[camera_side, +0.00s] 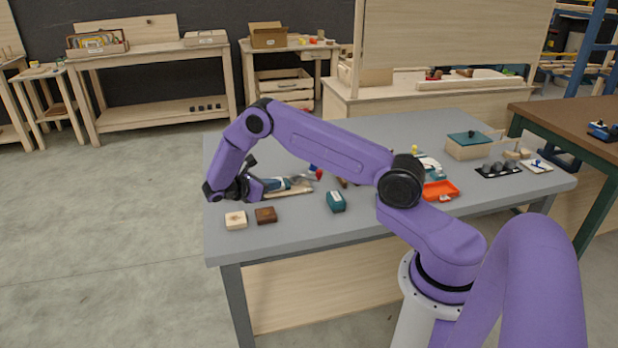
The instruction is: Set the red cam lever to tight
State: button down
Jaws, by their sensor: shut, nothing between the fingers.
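A light wooden board (295,190) lies near the left end of the grey table, with a teal part (275,184) on it. A small red piece (319,174) shows just beyond the board's right end; I cannot tell whether it is the red cam lever or how it is set. My gripper (260,187) is shut and empty, low over the table at the board's left end. I cannot tell whether it touches the teal part. My wrist and gripper hide the left end of this group.
A pale block (236,220) and a dark brown block (266,215) lie in front of my gripper. A teal block (336,201) lies to the right. An orange tray (440,191) and a teal-lidded box (468,145) stand further right. The table's front left is mostly clear.

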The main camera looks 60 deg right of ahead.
jog(key=shift+d+f+h, duration=0.2)
jog(key=shift+d+f, duration=0.2)
jog(key=shift+d, duration=0.25)
jog(key=shift+d+f+h, duration=0.2)
jog(key=shift+d+f, duration=0.15)
jog(key=shift+d, duration=0.25)
send_near(316, 177)
jog(key=x, duration=0.4)
jog(key=shift+s+d, duration=0.1)
jog(key=shift+d, duration=0.15)
jog(key=shift+s+d, duration=0.2)
jog(key=shift+d, duration=0.65)
